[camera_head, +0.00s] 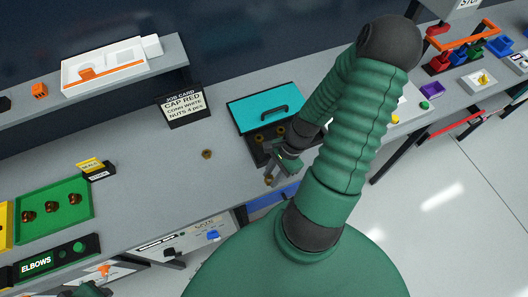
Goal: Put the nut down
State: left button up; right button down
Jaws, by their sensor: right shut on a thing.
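My right arm reaches down over the grey bench, and my right gripper (275,176) is at the bench's front part, just in front of a dark case (257,152) with a raised teal lid (265,106). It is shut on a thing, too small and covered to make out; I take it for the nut. Brass-coloured nuts (258,138) sit in the case, partly hidden by my arm. Another brass-coloured nut (207,154) lies alone on the bench, left of the case.
A black job card (183,107) stands behind the lone nut, reading "CAP RED", "CORK WHITE" and a nuts line. A green tray (75,192) with brown round parts is at the left. The bench (150,165) is clear around the lone nut.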

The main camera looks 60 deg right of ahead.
jog(key=shift+s+r+m, duration=0.2)
jog(key=shift+s+m, duration=0.5)
jog(key=shift+s, duration=0.1)
jog(key=shift+d+t, duration=0.3)
jog(key=shift+d, duration=0.05)
jog(key=w+d+p, duration=0.1)
jog(key=w+d, duration=0.1)
jog(key=d, duration=0.2)
jog(key=w+d+f+p, duration=0.1)
jog(key=w+d, duration=0.2)
jog(key=d, duration=0.1)
jog(key=w+d+p, duration=0.2)
jog(key=d, duration=0.2)
jog(key=shift+w+d+f, duration=0.25)
jog(key=shift+w, duration=0.15)
jog(key=shift+d+f, duration=0.15)
jog(key=shift+a+f+p, duration=0.2)
jog(key=shift+f+p, duration=0.5)
jog(key=shift+f, duration=0.85)
jog(key=shift+w+f, duration=0.1)
